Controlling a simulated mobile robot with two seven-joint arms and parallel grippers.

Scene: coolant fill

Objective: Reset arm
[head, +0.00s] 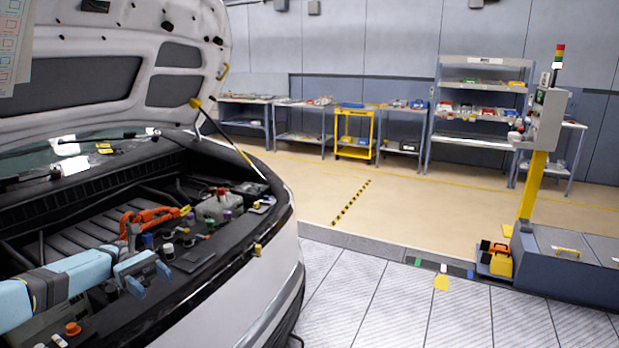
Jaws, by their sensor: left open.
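My left arm (70,277), light blue, reaches in from the left over the open engine bay of a white car. My left gripper (149,277) is at its end, above the dark engine cover near the front of the bay. Its two fingers stand apart and I see nothing between them. Whether it touches anything below cannot be told. My right gripper is not in view.
The raised hood (120,60) hangs over the bay, with a yellow-ended prop rod (222,130) at its right. Orange cables (150,217) and a grey reservoir (218,207) lie close beyond the gripper. A control post (538,170) stands at right.

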